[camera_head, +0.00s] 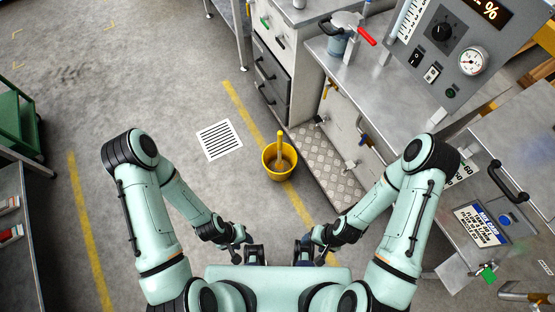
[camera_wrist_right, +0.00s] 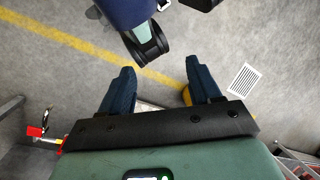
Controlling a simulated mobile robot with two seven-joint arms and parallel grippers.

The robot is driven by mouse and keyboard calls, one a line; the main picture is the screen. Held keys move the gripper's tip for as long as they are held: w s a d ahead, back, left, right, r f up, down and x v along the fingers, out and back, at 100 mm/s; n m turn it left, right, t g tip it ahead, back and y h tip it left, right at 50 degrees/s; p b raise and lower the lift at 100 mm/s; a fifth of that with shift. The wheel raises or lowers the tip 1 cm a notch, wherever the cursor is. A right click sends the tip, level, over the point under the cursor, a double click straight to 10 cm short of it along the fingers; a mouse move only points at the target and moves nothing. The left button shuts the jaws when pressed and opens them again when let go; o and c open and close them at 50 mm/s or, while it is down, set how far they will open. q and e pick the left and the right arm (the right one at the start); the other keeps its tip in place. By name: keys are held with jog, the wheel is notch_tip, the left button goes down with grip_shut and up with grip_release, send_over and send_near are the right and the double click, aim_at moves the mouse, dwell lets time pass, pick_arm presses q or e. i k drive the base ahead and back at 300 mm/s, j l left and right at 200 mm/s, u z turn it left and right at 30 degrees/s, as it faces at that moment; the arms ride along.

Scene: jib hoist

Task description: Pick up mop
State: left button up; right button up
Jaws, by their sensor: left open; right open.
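A yellow bucket (camera_head: 269,174) stands on the grey floor ahead of me, near the middle of the head view. A short yellow handle (camera_head: 280,142) sticks up out of it, apparently the mop; its lower end is inside the bucket and hard to make out. My left gripper (camera_head: 256,254) and my right gripper (camera_head: 304,250) are close to my body, well short of the bucket. Both are empty. In the right wrist view, the fingers of my right gripper (camera_wrist_right: 160,88) are spread apart with nothing between them. A yellow patch is partly hidden behind one finger there.
A metal step plate (camera_head: 325,167) and grey cabinets (camera_head: 283,65) stand right of the bucket. A control panel (camera_head: 450,50) and workbench are further right. A floor grate (camera_head: 219,140) lies left of the bucket. The floor on the left is mostly clear.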

aim_at(279, 165)
jog(key=j+z, duration=0.2)
jog(key=z, duration=2.8)
jog(key=k+j, duration=0.25)
jog(key=k, duration=0.25)
jog(key=k+j, duration=0.25)
jog(key=k, duration=0.3)
jog(key=k+j, duration=0.25)
jog(key=k, duration=0.25)
jog(key=k+j+z, duration=0.1)
jog(key=k, duration=0.4)
jog(key=k+j, duration=0.3)
jog(key=k, duration=0.2)
